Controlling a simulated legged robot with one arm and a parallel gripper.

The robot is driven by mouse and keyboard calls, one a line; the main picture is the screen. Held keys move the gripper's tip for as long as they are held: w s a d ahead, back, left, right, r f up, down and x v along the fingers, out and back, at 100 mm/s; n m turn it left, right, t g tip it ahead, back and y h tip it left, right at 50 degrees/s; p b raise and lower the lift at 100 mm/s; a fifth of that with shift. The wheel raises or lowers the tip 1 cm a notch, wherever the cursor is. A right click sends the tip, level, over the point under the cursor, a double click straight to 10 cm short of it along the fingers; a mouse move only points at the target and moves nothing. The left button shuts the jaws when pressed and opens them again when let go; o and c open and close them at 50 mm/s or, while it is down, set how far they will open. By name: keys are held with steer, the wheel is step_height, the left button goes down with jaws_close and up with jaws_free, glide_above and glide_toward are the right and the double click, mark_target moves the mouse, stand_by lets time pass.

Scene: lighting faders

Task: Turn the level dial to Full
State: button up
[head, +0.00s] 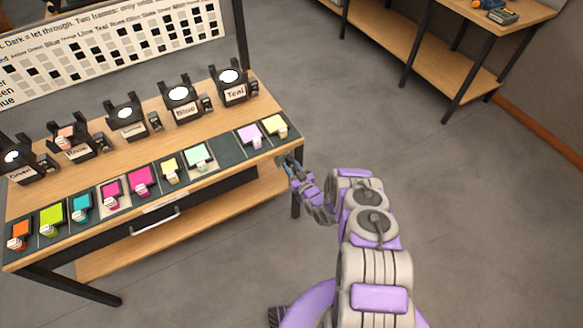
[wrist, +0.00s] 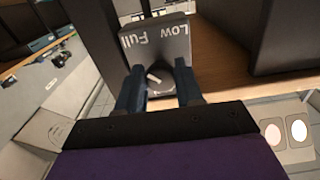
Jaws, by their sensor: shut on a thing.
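The level dial (wrist: 154,78) shows in the wrist view below a grey plate (wrist: 155,38) lettered "Full" on the left and "Low" on the right. A pale mark on the dial slants toward the upper left; I cannot tell exactly which label it lines up with. My gripper (wrist: 158,92) has its two dark blue fingers on either side of the dial and is shut on it. In the head view my gripper (head: 289,166) is at the right end of the wooden table (head: 215,133); the dial cannot be made out there.
Several small lamps, one labelled Teal (head: 232,87), stand along the table's back. Coloured cards, such as a magenta one (head: 143,175), lie along its front. A chart board (head: 110,50) stands behind. A shelf bench (head: 460,60) is at upper right. The floor between is clear.

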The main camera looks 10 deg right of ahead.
steer(key=shift+f, duration=0.15)
steer(key=o, duration=1)
steer(key=shift+p+v, duration=0.3)
steer(key=shift+v, duration=8.4)
